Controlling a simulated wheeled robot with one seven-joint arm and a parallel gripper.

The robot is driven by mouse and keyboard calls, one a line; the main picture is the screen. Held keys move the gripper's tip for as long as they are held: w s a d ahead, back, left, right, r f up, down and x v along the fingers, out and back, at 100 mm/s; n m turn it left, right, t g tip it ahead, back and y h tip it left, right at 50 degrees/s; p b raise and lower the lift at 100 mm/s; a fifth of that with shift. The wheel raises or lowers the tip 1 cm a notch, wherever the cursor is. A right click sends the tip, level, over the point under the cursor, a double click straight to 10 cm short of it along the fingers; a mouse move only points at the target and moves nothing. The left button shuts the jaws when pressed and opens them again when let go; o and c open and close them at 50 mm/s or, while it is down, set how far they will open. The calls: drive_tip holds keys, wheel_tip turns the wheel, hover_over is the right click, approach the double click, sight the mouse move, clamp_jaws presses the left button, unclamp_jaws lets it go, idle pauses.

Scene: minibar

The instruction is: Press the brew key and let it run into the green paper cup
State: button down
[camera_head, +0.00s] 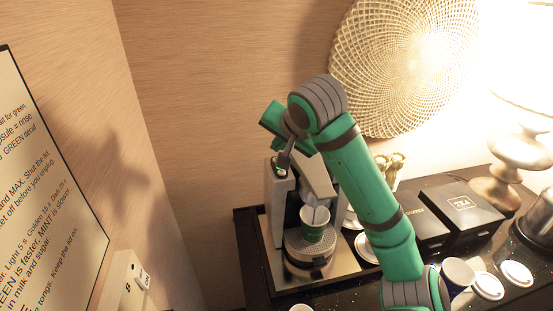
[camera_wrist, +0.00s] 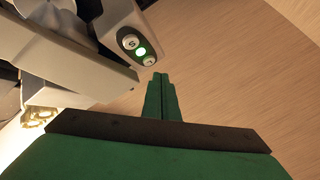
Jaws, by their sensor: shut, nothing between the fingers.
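The coffee machine (camera_head: 276,212) stands on a tray at the left end of the dark counter. The green paper cup (camera_head: 314,224) stands upright on its drip stand, below the spout. In the wrist view the key panel of the machine shows an S key (camera_wrist: 130,42), a lit green key (camera_wrist: 141,52) and a third key (camera_wrist: 149,61). My gripper (camera_wrist: 158,76) is shut and empty, with its tips just below the third key in the picture. Whether the tips touch the panel I cannot tell. In the head view my gripper (camera_head: 283,168) is at the machine's top left.
Two black boxes (camera_head: 460,208) stand right of my arm. White lids (camera_head: 488,286) and a paper cup (camera_head: 457,272) are at the front right. A lamp (camera_head: 497,190) stands at the back right. A sign (camera_head: 45,190) hangs at the left.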

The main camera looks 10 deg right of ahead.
drive_tip(key=shift+r, duration=2.25)
